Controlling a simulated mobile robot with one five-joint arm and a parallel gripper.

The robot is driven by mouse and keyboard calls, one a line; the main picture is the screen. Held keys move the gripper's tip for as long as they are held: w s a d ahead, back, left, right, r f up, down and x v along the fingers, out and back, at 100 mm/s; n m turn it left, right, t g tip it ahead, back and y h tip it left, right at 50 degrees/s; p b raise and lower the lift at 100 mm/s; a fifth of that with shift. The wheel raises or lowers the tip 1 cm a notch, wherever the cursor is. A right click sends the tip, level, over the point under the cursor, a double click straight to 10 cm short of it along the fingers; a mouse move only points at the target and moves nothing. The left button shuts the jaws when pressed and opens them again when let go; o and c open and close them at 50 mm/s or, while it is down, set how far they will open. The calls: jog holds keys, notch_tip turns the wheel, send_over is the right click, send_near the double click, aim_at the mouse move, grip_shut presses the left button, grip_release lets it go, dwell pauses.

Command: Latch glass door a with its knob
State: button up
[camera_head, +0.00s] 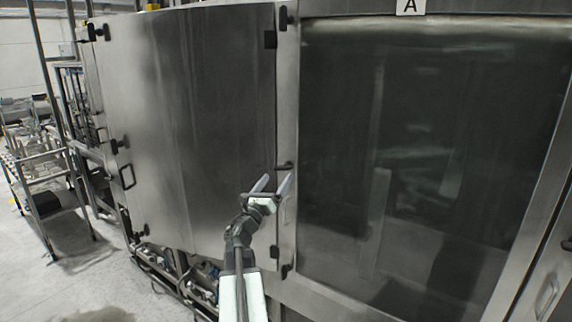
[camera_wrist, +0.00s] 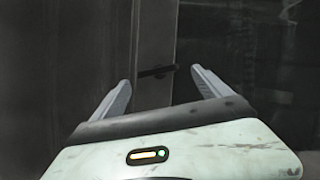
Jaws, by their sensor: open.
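Glass door a (camera_head: 430,150) is the large dark pane in a steel frame on the right, under a sign (camera_head: 410,6) reading A. It looks closed, flush with its frame. A dark knob (camera_head: 284,166) sits on the steel post at the door's left edge, its bar roughly horizontal. It also shows in the wrist view (camera_wrist: 157,71), just beyond and between the fingertips. My gripper (camera_head: 273,183) is open and empty, just below and in front of this knob in the head view. I cannot tell if it touches.
A flat steel panel (camera_head: 190,120) with dark fittings stands left of the post. A pull handle (camera_head: 547,295) and another dark knob (camera_head: 567,244) are at the lower right. A metal rack (camera_head: 38,175) stands at the far left, with open floor (camera_head: 60,280) in front.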

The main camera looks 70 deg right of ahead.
aim_at(285, 166)
jog(key=p+x, duration=0.2)
jog(key=x, duration=0.4)
jog(key=shift+w+d+r, duration=0.1)
jog(key=shift+d, duration=0.45)
jog(key=shift+c, duration=0.4)
